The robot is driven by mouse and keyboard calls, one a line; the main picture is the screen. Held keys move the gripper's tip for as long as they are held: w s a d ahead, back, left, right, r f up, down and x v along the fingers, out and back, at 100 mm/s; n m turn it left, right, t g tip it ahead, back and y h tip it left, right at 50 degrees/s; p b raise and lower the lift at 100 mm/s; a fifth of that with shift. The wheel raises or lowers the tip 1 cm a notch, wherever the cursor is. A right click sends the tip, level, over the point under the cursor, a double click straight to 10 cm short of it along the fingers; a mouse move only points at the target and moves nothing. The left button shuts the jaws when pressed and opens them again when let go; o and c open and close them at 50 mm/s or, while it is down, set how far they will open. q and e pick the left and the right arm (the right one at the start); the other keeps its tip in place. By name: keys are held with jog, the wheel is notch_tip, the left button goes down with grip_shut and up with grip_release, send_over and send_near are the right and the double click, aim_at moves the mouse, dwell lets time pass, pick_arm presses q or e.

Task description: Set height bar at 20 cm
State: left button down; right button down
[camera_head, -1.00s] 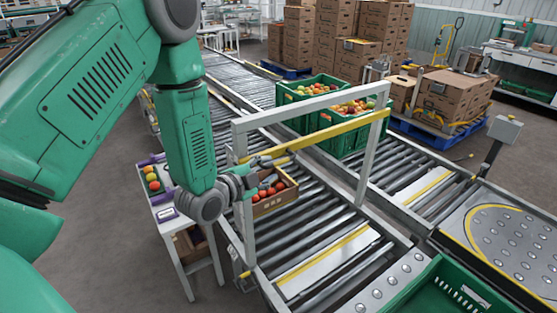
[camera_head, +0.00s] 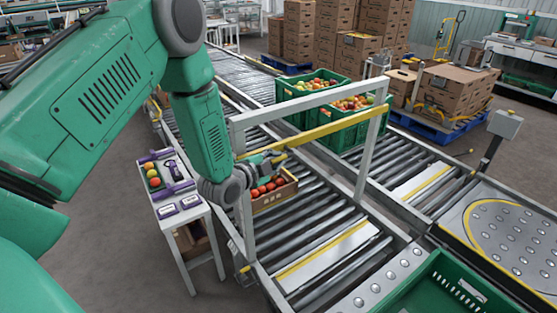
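The height bar (camera_head: 335,127) is a yellow bar across a grey upright frame (camera_head: 372,150) over the roller conveyor. It sits a little below the frame's top beam. No readable height scale shows. My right gripper is not in view.
A cardboard tray of tomatoes (camera_head: 283,197) sits on the rollers under the bar. Green crates of tomatoes (camera_head: 345,138) stand on the conveyor behind. A small side table (camera_head: 188,215) with tomatoes and purple-trimmed items is left. An empty green crate (camera_head: 435,290) is at front right.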

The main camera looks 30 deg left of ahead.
pick_arm(q)
jog(key=shift+d+f+b, duration=0.25)
jog(key=shift+b, duration=0.05)
notch_tip(320, 180, down, 30)
jog(key=b, duration=2)
jog(key=shift+d, duration=0.25)
jog(key=shift+s, duration=0.1)
jog(key=c, duration=1.6)
grip_release()
jog(key=v, duration=1.1)
jog(key=shift+s+r, duration=0.2)
jog(key=shift+s, duration=0.2)
jog(key=shift+a+f, duration=0.1)
jog(key=shift+a, duration=0.05)
